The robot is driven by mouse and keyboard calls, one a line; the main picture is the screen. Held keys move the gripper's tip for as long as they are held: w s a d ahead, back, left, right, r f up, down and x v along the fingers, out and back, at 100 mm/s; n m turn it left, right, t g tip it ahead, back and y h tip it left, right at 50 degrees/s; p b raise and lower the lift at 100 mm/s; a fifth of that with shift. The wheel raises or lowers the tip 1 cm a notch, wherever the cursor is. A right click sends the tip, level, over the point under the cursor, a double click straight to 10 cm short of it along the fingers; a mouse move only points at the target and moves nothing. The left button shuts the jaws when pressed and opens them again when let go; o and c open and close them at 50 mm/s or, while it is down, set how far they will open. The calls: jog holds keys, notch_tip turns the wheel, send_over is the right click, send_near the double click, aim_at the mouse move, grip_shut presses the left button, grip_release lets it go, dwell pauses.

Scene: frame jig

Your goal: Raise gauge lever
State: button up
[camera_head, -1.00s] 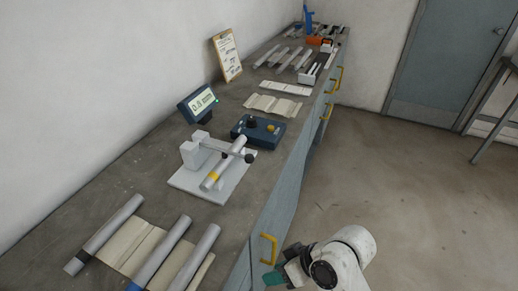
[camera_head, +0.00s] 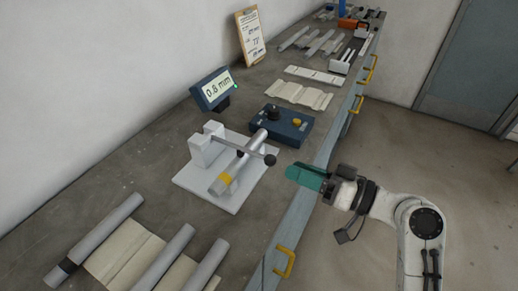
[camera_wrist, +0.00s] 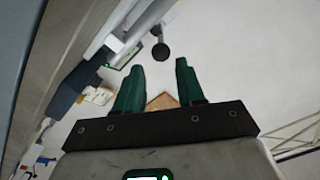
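The gauge lever (camera_head: 247,151) is a thin grey rod with a dark ball knob (camera_head: 269,160) at its right end. It runs from a pale block (camera_head: 204,150) on a white base plate across a grey tube (camera_head: 236,170) with a yellow band. My gripper (camera_head: 292,172), with green fingers, is just right of the knob and apart from it in the head view. In the wrist view my gripper (camera_wrist: 159,66) is open, with nothing between its fingers; the knob (camera_wrist: 160,53) shows just beyond the fingertips.
A display (camera_head: 214,89) reading about 0.8 mm stands behind the gauge. A blue control box (camera_head: 282,124) with knobs is close beyond it. Grey tubes on a beige cloth (camera_head: 122,252) lie at the front left. The bench's right edge runs beneath my gripper; open floor lies right.

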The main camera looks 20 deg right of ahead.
aim_at(264, 158)
jog(key=p+x, duration=0.2)
jog(key=x, duration=0.8)
jog(key=shift+w+a, duration=0.15)
jog(key=shift+w, duration=0.15)
grip_shut()
